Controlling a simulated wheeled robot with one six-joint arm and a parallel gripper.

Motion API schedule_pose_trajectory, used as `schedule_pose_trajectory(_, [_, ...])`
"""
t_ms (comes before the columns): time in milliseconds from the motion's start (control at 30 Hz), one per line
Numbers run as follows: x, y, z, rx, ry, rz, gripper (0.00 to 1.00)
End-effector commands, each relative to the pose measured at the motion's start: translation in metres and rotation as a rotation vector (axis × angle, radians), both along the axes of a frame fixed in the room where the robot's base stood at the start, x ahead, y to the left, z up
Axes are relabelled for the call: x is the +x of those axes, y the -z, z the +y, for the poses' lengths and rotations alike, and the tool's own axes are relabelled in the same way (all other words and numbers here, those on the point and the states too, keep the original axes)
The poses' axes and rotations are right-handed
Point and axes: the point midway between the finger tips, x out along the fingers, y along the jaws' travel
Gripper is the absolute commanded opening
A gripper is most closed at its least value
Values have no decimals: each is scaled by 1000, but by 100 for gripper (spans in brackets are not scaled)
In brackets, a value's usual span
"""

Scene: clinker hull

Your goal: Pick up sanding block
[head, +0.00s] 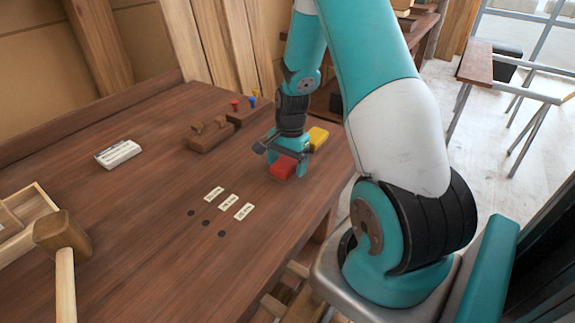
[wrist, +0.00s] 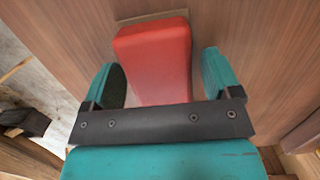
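A red block (head: 283,169) with a thin tan edge, which looks like a sanding block, lies on the brown workbench (head: 130,215) near its right edge. My gripper (head: 288,163) points down over it. In the wrist view the red block (wrist: 155,55) sits between the two teal fingers of my gripper (wrist: 162,78). A gap shows between the block and the right finger; the left finger is close to the block, and contact there is unclear. The fingers are open around it, and part of the block is hidden under the dark gripper bar.
A yellow block (head: 318,138) stands just behind my gripper. Wooden holders (head: 212,134) with red and blue knobs lie farther back. White labels (head: 228,202), dark dots, a white block (head: 118,153), a mallet (head: 62,235) and a wooden tray (head: 40,200) are leftward.

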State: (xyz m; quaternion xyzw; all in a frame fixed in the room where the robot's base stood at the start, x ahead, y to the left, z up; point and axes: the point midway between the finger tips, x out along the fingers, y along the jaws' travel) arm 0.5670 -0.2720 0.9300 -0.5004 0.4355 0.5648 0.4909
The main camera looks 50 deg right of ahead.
Motion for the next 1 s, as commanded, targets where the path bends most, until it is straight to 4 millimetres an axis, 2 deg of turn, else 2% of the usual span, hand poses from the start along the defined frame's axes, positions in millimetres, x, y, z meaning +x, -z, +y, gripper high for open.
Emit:
schedule_pose_trajectory(33, [0,0,0,0,0,0,71])
schedule_pose_trajectory(200, [0,0,0,0,0,0,34])
schedule_pose_trajectory(467, [0,-1,0,0,0,0,34])
schedule_pose_trajectory(667, [1,-13,-1,-2,0,-3,34])
schedule_pose_trajectory(767, [1,-30,-1,-3,1,-5,34])
schedule_pose_trajectory(1000, [2,-102,-1,-5,0,-9,34])
